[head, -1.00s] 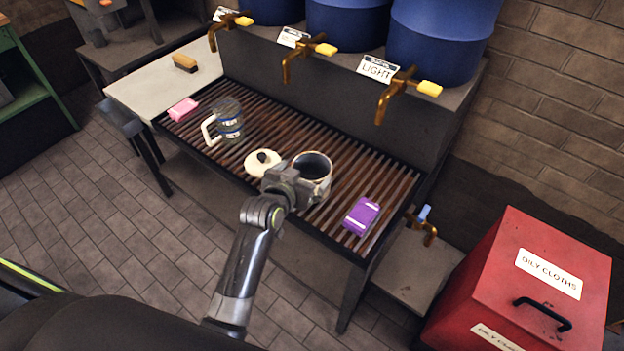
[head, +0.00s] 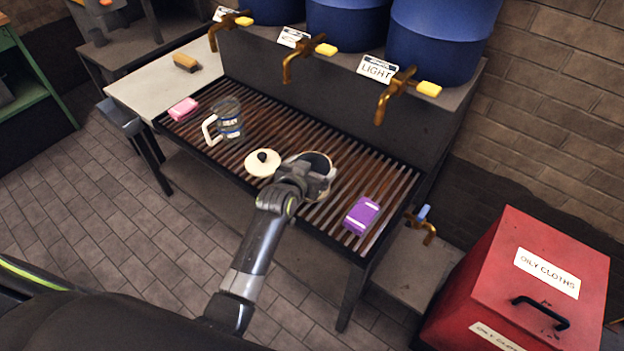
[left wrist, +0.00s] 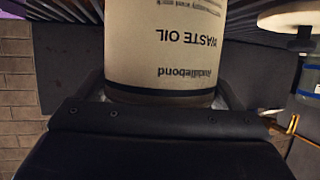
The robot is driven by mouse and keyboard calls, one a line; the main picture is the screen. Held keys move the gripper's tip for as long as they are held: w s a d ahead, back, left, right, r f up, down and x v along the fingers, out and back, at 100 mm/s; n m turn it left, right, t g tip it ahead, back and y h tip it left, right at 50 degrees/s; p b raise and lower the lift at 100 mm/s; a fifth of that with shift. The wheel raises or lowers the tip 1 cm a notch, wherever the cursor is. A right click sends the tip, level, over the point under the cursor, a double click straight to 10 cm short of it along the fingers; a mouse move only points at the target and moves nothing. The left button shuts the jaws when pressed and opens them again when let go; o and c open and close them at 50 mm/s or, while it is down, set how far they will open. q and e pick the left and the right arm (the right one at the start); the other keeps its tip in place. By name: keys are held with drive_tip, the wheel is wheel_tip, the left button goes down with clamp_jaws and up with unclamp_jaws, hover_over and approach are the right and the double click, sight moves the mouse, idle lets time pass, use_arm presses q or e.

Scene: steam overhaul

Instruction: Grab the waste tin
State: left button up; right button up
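The waste tin (head: 319,183) is a pale, open-topped tin on the slatted rack (head: 343,211). In the left wrist view the tin (left wrist: 165,45) fills the top middle, its "WASTE OIL" label upside down. My left gripper (head: 306,178) is at the tin's near side and partly covers it in the head view. In the left wrist view its fingers lie on either side of the tin, close to its wall. They look open around it, though firm contact is hard to see. My right gripper is not in view.
A cream lid (head: 262,164) with a dark knob lies just left of the tin. A clear jug (head: 228,119), a pink block (head: 183,109) and a purple pack (head: 361,215) are also on the rack. Brass taps (head: 396,93) overhang the back. A red bin (head: 520,285) stands right.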

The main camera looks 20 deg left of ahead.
use_arm(q)
drive_tip(key=c, duration=0.8)
drive_tip(key=shift+r, duration=0.1)
